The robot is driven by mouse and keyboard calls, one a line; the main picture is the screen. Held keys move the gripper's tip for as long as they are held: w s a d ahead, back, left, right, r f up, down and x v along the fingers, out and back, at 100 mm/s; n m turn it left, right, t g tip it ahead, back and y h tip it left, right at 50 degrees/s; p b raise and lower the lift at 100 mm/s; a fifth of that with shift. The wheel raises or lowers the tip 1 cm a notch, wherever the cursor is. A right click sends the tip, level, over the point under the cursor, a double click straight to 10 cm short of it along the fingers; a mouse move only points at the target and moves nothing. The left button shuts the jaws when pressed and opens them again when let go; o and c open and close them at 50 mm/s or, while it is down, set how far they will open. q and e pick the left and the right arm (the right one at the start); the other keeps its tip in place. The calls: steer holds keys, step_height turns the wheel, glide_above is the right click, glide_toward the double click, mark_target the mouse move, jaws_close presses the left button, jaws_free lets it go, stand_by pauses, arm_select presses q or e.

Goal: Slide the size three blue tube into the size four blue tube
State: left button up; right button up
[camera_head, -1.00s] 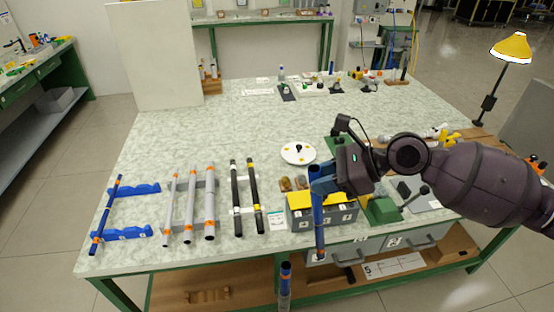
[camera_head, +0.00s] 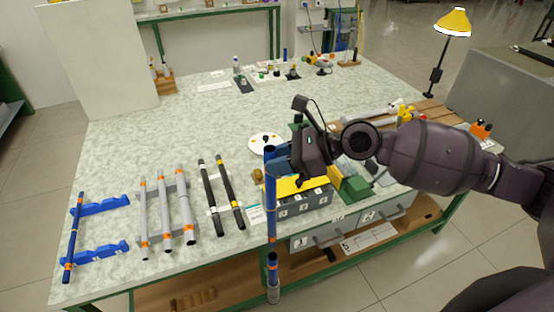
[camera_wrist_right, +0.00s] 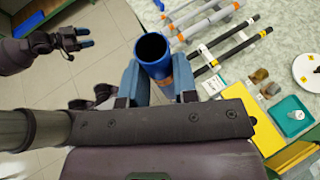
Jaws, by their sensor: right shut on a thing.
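My right gripper (camera_head: 282,160) is shut on a blue tube (camera_head: 270,205) and holds it upright in front of the table's front edge. In the right wrist view the held tube's open, hollow end (camera_wrist_right: 152,48) shows between the two blue fingers, with an orange band below it. Beneath it in the head view is another upright blue piece (camera_head: 272,262) with an orange band and a grey lower part. I cannot tell whether the two touch. A thinner blue tube (camera_head: 75,238) lies on blue racks at the left. My left gripper (camera_wrist_right: 82,39) shows open and empty in the right wrist view. Size marks are unreadable.
Grey tubes (camera_head: 165,215) and black rods (camera_head: 222,195) lie left of the held tube. A grey bin block with a yellow top (camera_head: 300,188) is just behind it. A white disc (camera_head: 265,143) lies further back.

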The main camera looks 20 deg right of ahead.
mark_target(271, 206)
arm_select(q)
steer(key=shift+w+f+b, duration=0.1)
steer(key=shift+w+b, duration=0.2)
steer(key=shift+b, duration=0.2)
arm_select(e)
steer(key=shift+f, duration=2.9)
arm_select(q)
steer(key=shift+f, duration=0.15)
steer(key=shift+s+r+p, duration=0.1)
steer(key=shift+r+p, duration=0.4)
steer(key=shift+r, duration=0.05)
steer(key=shift+s+f, duration=0.1)
steer(key=shift+f, duration=0.1)
